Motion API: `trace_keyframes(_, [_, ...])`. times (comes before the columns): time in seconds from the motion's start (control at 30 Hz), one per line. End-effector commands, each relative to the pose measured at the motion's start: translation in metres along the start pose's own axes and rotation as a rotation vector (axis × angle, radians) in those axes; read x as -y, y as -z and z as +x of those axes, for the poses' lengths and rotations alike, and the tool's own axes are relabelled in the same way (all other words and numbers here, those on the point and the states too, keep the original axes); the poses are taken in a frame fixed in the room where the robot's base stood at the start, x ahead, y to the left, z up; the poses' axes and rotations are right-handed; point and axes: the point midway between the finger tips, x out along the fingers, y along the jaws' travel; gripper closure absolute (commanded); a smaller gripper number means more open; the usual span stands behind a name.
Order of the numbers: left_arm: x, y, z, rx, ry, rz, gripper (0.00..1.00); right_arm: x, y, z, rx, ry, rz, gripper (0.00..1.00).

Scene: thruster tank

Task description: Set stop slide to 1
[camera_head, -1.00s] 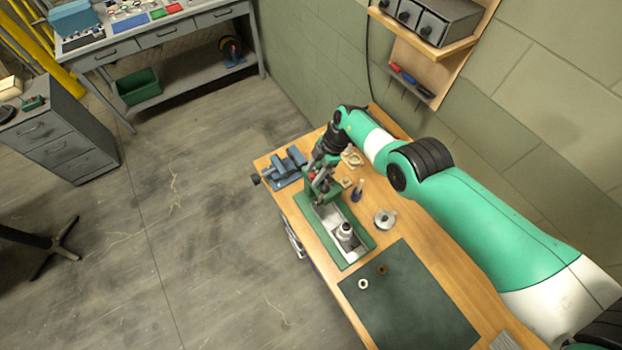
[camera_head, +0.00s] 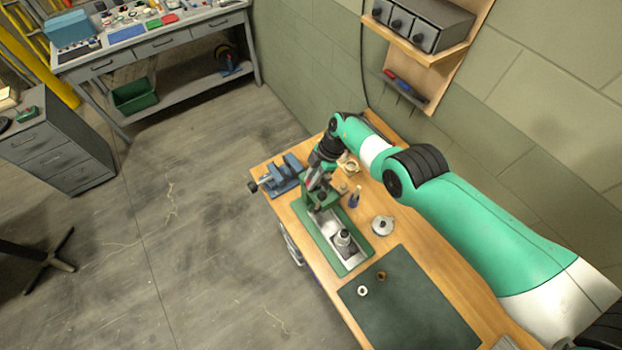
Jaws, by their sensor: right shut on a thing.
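A green bench device (camera_head: 334,241) with a metal channel stands on the wooden workbench. A silver cylindrical part (camera_head: 343,238) stands in the channel near its front end. My right gripper (camera_head: 316,184) is over the device's green upright (camera_head: 317,199) at the far end, shut on a small part there. The arm and upright hide most of that part, and I cannot make out the stop slide or its markings. My left gripper is not in view.
A blue vise (camera_head: 281,176) stands at the bench's far left corner. A round metal part (camera_head: 382,225) and a blue-based peg (camera_head: 354,198) stand right of the device. A dark mat (camera_head: 410,305) with two small rings lies in front.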

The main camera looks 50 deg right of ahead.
Motion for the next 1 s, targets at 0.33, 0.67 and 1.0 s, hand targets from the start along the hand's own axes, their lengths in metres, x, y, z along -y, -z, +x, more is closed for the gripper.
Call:
trace_keyframes(0.33, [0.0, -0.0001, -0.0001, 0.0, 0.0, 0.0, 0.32, 0.0002, -0.0001, 0.0002, 0.0, 0.0, 0.0, 1.0])
trace_keyframes(0.67, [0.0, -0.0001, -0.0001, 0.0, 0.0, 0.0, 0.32, 0.0002, -0.0002, 0.0003, 0.0, 0.0, 0.0, 1.0])
trace_keyframes(1.0, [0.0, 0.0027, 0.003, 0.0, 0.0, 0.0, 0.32, 0.0023, 0.0096, 0.0028, 0.0, 0.001, -0.002, 1.0])
